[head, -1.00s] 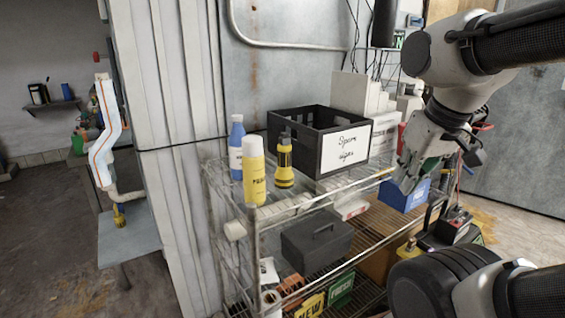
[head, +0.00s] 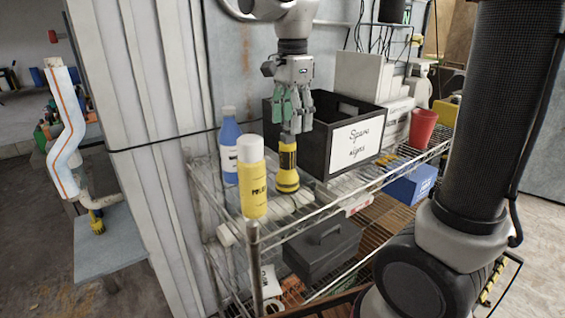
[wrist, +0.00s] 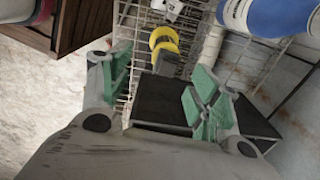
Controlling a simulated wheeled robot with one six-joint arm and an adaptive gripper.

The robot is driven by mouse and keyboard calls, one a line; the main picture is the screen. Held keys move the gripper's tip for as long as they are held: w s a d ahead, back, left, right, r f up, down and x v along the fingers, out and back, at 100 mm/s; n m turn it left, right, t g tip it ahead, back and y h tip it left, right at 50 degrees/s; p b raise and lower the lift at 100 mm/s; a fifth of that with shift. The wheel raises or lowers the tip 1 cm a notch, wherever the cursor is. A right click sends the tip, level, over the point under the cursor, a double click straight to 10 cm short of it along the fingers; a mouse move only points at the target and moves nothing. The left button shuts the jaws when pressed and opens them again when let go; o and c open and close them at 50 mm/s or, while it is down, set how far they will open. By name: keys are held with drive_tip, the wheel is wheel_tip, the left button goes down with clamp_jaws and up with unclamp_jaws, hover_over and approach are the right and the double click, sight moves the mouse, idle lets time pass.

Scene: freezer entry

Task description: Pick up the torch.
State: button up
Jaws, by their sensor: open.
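The torch (head: 287,172) is yellow with a black middle band and stands upright on the wire shelf's top level, in front of the black crate (head: 311,142). My gripper (head: 291,120) points down just above the torch's top in the head view, its green-padded fingers apart and partly overlapping the top. In the wrist view, a yellow and black shape that looks like the torch (wrist: 163,43) shows beyond the open fingers (wrist: 160,80), with nothing held between them.
A yellow spray can (head: 252,185) and a blue bottle (head: 229,140) stand left of the torch. A red cup (head: 422,128) and blue box (head: 410,186) are at the right. A dark toolbox (head: 321,246) sits on a lower level.

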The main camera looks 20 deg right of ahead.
sight(287, 146)
drive_tip(key=shift+w+a+f, duration=0.15)
drive_tip(key=shift+w+f, duration=0.1)
drive_tip(key=shift+f, duration=0.05)
wheel_tip(287, 146, down, 7)
drive_tip(key=shift+w+a+f, duration=0.15)
clamp_jaws()
